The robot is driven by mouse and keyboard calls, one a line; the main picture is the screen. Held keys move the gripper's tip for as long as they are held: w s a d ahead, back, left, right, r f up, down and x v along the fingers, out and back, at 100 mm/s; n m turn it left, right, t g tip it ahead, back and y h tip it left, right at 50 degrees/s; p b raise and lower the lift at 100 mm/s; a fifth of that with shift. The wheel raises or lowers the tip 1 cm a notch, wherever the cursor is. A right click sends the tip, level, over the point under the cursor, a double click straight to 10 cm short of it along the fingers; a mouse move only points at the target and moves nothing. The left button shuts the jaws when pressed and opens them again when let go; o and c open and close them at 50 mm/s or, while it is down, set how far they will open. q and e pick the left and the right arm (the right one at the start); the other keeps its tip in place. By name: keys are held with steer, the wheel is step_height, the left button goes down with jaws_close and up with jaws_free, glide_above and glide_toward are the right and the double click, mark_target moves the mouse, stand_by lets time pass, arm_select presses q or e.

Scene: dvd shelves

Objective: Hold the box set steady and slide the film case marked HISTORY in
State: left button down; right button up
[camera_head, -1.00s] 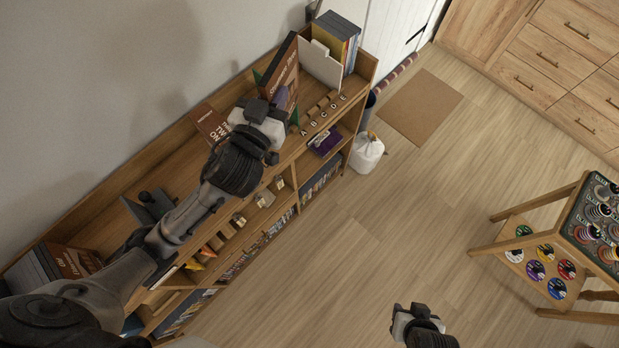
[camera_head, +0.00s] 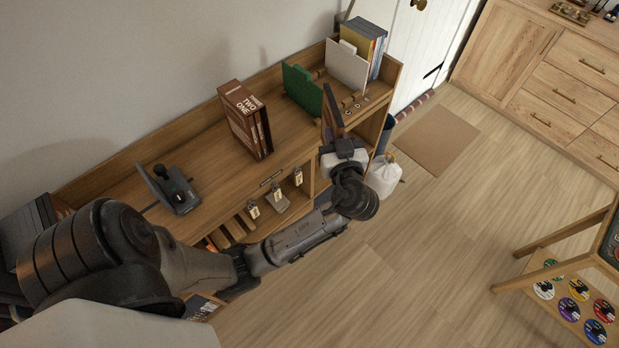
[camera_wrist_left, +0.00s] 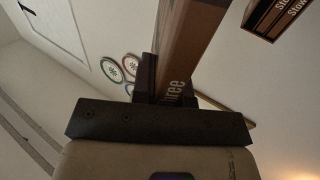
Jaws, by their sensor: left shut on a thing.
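My left gripper (camera_head: 338,143) is shut on a brown film case (camera_head: 333,108) and holds it on edge at the front of the shelf top, beside the green dividers. In the left wrist view the case (camera_wrist_left: 188,45) rises from the jaws; lettering like "three" shows on its edge, and the word HISTORY is not readable. The brown box set (camera_head: 243,120) stands upright on the shelf top, left of the held case and apart from it. A dark brown lettered block at the upper right of the left wrist view (camera_wrist_left: 274,15) looks like the box set. My right gripper is out of view.
Green dividers (camera_head: 302,88) and a white divider with books (camera_head: 347,66) stand at the shelf's right end. A dark device (camera_head: 172,188) sits left of the box set. Tags (camera_head: 276,192) hang along the front. The shelf top between box set and green dividers is clear.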

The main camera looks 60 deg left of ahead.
arm_select(q)
steer(key=s+a+f+n+g+b, duration=0.1)
steer(key=s+f+n+g+b, duration=0.3)
steer(key=s+f+n+g, duration=0.2)
steer(key=shift+s+f+g+y, duration=0.35)
steer(key=shift+f+g, duration=0.65)
steer(key=shift+g, duration=0.7)
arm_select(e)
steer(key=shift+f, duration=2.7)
arm_select(q)
steer(key=shift+w, duration=0.1)
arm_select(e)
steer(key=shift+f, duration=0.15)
arm_select(q)
steer(key=shift+s+a+b, duration=0.25)
steer(key=shift+a+b, duration=0.25)
steer(key=shift+a, duration=0.85)
steer(key=shift+s+a+b, duration=0.2)
steer(key=shift+a+b, duration=0.25)
steer(key=shift+a, duration=0.9)
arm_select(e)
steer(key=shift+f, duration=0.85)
arm_select(q)
steer(key=shift+b, duration=0.4)
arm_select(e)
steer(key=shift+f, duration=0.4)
arm_select(q)
steer(key=shift+b, duration=0.35)
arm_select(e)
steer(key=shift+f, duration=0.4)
